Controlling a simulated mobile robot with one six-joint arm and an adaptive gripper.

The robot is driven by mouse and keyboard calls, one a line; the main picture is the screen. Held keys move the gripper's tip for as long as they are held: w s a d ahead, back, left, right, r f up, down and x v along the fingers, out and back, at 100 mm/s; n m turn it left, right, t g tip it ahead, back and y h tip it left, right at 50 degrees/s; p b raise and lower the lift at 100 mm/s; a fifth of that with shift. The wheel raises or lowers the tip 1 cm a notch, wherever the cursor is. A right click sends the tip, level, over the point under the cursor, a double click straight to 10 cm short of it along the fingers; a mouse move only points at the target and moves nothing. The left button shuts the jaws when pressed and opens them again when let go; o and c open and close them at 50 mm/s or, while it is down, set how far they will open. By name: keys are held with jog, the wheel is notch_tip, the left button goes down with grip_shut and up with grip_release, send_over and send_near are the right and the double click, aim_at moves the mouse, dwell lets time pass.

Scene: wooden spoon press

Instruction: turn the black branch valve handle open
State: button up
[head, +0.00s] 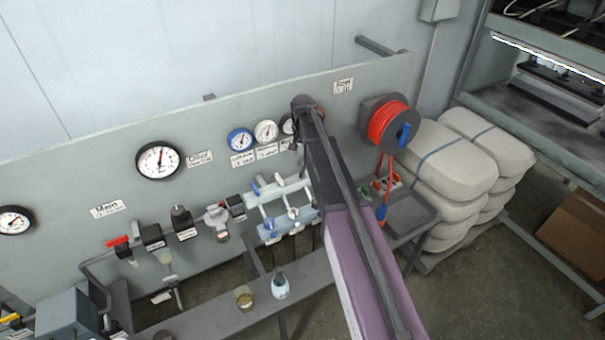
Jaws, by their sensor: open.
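A pale branch manifold (278,201) is mounted low on the grey panel, just left of my arm. A blue lever (256,188) shows at its upper left, and pale valve parts stick out along it. I cannot make out my gripper's fingers.
Pressure gauges (158,160) line the panel (75,243). A red main valve handle (117,241) is at left. A narrow shelf (205,322) below holds a small jar (243,297) and a bottle (280,286). A red hose reel (391,124) and stacked sacks (447,158) stand right.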

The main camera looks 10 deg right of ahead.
aim_at(302, 169)
jog(key=shift+f+b, duration=3.7)
jog(key=shift+f, duration=0.25)
grip_shut()
